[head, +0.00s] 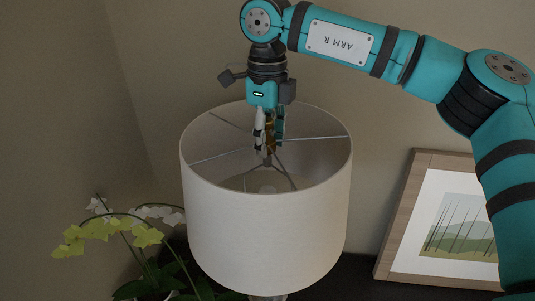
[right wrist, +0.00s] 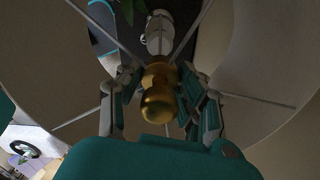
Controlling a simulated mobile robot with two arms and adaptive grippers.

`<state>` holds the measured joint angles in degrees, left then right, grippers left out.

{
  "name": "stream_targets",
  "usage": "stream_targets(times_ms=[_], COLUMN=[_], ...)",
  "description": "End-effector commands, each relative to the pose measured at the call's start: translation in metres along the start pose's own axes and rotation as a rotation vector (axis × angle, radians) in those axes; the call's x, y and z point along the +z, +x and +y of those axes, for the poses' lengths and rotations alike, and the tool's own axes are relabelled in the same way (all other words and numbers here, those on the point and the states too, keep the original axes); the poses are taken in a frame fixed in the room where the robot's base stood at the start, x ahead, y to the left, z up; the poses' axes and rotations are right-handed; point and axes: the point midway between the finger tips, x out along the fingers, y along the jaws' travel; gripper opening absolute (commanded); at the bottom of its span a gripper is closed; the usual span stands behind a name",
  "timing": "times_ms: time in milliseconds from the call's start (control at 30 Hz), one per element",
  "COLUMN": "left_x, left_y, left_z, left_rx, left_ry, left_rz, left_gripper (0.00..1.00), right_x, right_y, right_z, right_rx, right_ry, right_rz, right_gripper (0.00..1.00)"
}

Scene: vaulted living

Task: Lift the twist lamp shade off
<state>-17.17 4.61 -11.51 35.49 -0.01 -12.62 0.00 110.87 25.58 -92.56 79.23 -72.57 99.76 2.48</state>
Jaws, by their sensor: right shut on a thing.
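The white drum lamp shade (head: 265,240) stands upright at the centre of the head view, open at the top, with thin metal spokes meeting near its middle. A brass finial (right wrist: 158,95) sits at the hub of the spokes in the right wrist view. My right gripper (head: 269,148) points down into the shade's open top. Its fingers are shut on the finial, on both sides of it. A pale lamp part (right wrist: 158,35) shows beyond the finial. Most of the lamp below the shade is hidden. My left gripper is not in view.
A potted orchid (head: 140,238) with yellow-green and white flowers stands close to the shade's left side. A wood-framed picture (head: 450,225) leans on the wall at the right. The dark tabletop (head: 345,280) shows between them.

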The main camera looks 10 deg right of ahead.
Motion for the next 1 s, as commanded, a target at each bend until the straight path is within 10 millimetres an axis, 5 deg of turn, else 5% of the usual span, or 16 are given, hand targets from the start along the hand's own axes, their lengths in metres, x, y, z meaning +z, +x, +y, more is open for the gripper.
stream_targets(times_ms=[300,500,700,1000], left_x=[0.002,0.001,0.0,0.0], left_y=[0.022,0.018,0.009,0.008], left_z=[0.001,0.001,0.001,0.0], left_rx=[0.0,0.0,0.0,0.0], left_ry=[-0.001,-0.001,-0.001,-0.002], left_rz=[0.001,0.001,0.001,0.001], left_gripper=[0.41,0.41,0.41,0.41], right_x=[0.001,0.001,0.0,0.0], right_y=[-0.075,-0.121,-0.146,-0.153], right_z=[0.001,0.0,0.0,0.0], right_rx=[-0.003,-0.003,-0.003,-0.001], right_ry=[0.002,0.002,0.0,0.0], right_rz=[-0.004,-0.002,0.0,0.0], right_gripper=[0.0,0.0,0.0,0.0])
